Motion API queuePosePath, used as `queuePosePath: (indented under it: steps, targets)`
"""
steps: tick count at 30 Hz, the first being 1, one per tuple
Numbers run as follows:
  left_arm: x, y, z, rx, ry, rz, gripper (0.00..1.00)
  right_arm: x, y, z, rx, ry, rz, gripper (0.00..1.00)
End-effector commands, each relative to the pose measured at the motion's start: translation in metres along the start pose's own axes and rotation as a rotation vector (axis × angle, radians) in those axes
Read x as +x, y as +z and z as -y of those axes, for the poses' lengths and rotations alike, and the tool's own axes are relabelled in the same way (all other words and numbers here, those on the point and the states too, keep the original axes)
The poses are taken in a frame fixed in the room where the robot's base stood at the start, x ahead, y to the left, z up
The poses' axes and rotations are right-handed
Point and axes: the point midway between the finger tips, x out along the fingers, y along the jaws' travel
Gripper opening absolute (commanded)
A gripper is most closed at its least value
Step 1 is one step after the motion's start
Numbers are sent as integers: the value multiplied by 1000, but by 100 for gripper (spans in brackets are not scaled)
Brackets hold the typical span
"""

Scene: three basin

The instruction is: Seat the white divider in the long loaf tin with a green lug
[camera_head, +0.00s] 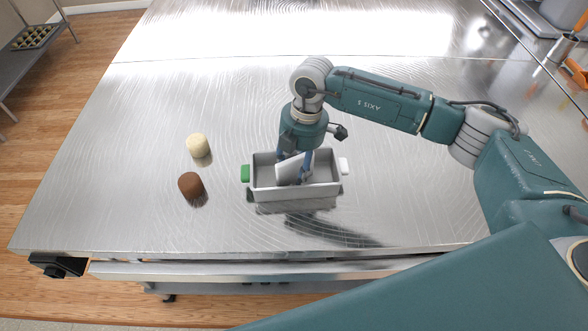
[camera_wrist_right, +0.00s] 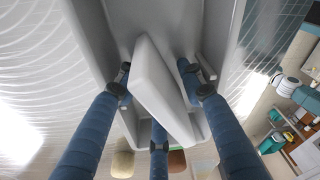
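The long loaf tin (camera_head: 262,194) is grey and stands on the steel table. It has a green lug (camera_head: 245,173) at its left end and a white lug (camera_head: 344,166) at its right end. The white divider (camera_head: 287,170) is inside the tin, tilted and turned askew to the walls. It also shows in the right wrist view (camera_wrist_right: 152,80). My right gripper (camera_head: 295,168) reaches down into the tin with its fingers spread around the divider. In the wrist view, gaps show between the divider and the side fingers. My left gripper is out of view.
A cream cylinder (camera_head: 198,145) and a brown cylinder (camera_head: 190,184) stand left of the tin. The table's front edge (camera_head: 200,256) lies below the tin. The table left of the cylinders and behind the tin is clear. Metal items stand at the far right.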

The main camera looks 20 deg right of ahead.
Motion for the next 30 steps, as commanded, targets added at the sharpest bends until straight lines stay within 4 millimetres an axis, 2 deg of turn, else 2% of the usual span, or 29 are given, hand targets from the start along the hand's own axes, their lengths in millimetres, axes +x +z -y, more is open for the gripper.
queuePosePath:
  steps: [4, 8, 21, 25, 30]
  targets:
    - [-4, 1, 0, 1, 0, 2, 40, -6, -1, 0, 0, 1, 0, 38]
    - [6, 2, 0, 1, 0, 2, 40, -18, 0, -2, -1, 5, -1, 38]
    - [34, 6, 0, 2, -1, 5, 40, -105, 0, -1, 0, 4, 0, 38]
    - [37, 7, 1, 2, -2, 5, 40, -118, 0, -1, 0, 3, 0, 38]
    - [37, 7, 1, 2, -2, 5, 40, -124, -1, 0, 0, 0, -1, 38]
